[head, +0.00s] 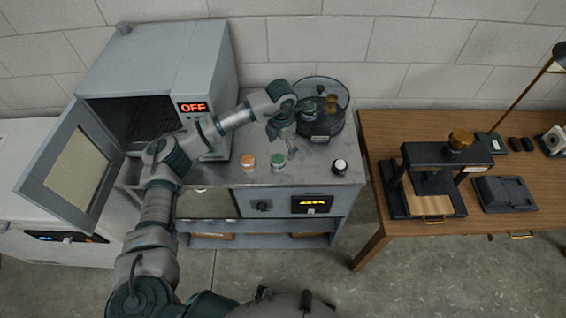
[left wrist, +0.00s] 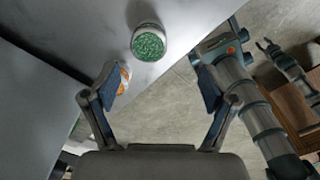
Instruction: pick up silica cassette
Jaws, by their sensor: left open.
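Two small round silica cassettes stand on the grey bench top (head: 228,173). One has an orange top (head: 248,161); the other has a green top (head: 278,160). I cannot tell from their looks which one the task names. My left gripper (head: 283,146) is open and empty, just above and behind the green cassette. In the left wrist view, the green cassette (left wrist: 149,42) lies beyond my open fingertips (left wrist: 158,85). The orange cassette (left wrist: 124,78) is partly hidden by the left finger there. My right gripper may show at that view's upper right, its jaws unclear.
A black-and-white knob-like item (head: 340,166) is near the bench's right edge. The oven (head: 160,75) has its door (head: 70,170) open at left. A wooden table (head: 385,130) with a press (head: 432,180) is at right.

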